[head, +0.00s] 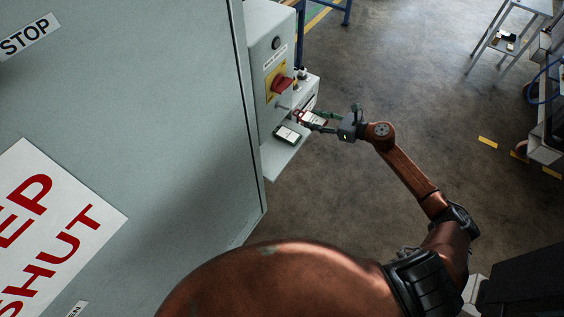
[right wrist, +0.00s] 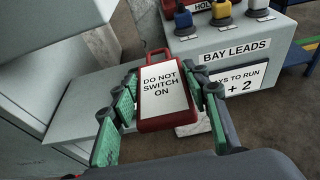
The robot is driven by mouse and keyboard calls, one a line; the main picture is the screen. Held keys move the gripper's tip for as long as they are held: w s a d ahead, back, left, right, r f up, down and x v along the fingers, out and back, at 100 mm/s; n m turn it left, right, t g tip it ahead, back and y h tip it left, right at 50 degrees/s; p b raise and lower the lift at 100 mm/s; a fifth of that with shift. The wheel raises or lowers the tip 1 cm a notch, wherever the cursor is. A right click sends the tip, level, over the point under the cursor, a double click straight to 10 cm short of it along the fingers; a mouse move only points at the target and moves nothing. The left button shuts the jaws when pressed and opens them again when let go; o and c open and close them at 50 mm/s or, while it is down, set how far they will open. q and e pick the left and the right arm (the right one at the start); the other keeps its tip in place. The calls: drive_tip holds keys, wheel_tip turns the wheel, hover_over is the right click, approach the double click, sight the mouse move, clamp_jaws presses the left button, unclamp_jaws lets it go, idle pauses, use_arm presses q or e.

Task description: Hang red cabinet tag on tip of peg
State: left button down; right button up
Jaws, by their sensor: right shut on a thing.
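The red cabinet tag (right wrist: 146,125) has a white label reading "DO NOT SWITCH ON" and a red loop at its far end. My right gripper (right wrist: 163,95) is shut on it, with green finger pads at both side edges. In the head view the tag (head: 313,118) lies between the fingers of my right gripper (head: 320,120), just right of the grey switch box. A small pale peg (head: 283,107) seems to stick out of the box below the red switch, close to the tag's loop end. I cannot tell whether they touch. My left gripper is out of view.
The switch box (head: 262,60) has a red rotary switch (head: 282,84) on a yellow plate. A shelf (head: 278,160) below carries a dark-framed card (head: 287,135). A "BAY LEADS" box (right wrist: 228,62) holds coloured plugs.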

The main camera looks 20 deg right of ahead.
drive_tip(key=p, duration=0.9)
hover_over(271, 158)
drive_tip(key=shift+w+d+r, duration=0.1)
drive_tip(key=shift+d+r, duration=0.2)
drive_tip(key=shift+d, duration=0.15)
drive_tip(key=f, duration=0.1)
drive_tip(key=f+b, duration=0.1)
drive_tip(key=shift+a+f, duration=0.3)
drive_tip(key=shift+f, duration=0.05)
wheel_tip(271, 158, down, 4)
drive_tip(key=shift+f+b, duration=0.2)
drive_tip(key=shift+b, duration=0.7)
drive_tip(key=shift+a+p, duration=0.15)
drive_tip(key=shift+p, duration=0.15)
drive_tip(key=shift+f, duration=0.15)
drive_tip(key=shift+f, duration=0.15)
drive_tip(key=o, duration=1.2)
